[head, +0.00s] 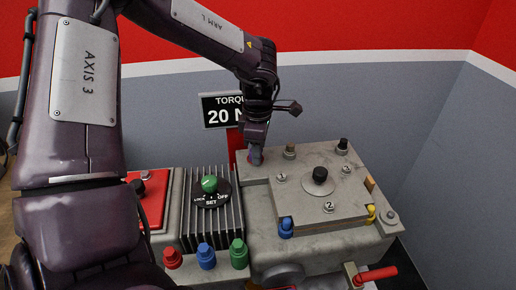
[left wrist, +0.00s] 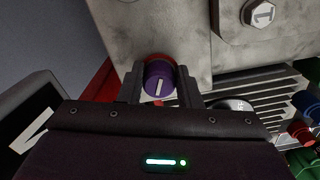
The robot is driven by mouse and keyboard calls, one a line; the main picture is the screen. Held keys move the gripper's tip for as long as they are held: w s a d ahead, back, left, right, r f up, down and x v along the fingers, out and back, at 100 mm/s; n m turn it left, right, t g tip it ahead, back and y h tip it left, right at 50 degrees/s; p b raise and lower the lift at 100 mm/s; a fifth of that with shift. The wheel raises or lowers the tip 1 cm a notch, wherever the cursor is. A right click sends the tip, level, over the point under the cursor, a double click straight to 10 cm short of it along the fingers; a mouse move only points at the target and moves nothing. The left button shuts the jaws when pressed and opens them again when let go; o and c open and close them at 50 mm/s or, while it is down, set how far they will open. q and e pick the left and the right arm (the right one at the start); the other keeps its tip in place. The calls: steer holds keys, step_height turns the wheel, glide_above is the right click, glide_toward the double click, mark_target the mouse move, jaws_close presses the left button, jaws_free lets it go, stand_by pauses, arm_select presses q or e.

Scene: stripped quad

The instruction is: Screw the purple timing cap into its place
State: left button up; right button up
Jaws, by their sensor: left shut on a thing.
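The purple timing cap (left wrist: 159,82), with a white line mark on its top, shows in the left wrist view between the two fingers of my left gripper (head: 256,152). The gripper (left wrist: 159,75) is shut on the cap. A red-orange rim shows at the cap's far edge, close to the grey metal block (head: 340,238). In the head view the fingers point down at the block's back left corner, and they mostly hide the cap. I cannot tell how deep the cap sits. My right gripper is not in view.
A raised plate (head: 318,208) with numbered bolts and a black knob (head: 320,175) lies right of the gripper. A green knob (head: 209,184) sits on black fins at left. Red, blue and green caps stand in front. A torque sign (head: 221,109) reading 20 stands behind.

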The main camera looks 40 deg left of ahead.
arm_select(q)
steer(key=shift+r+m, duration=0.1)
steer(key=shift+m, duration=0.3)
steer(key=shift+s+m+p, duration=0.1)
steer(key=shift+m+p, duration=0.5)
steer(key=shift+m, duration=0.7)
steer(key=o, duration=1)
steer(key=shift+c, duration=0.2)
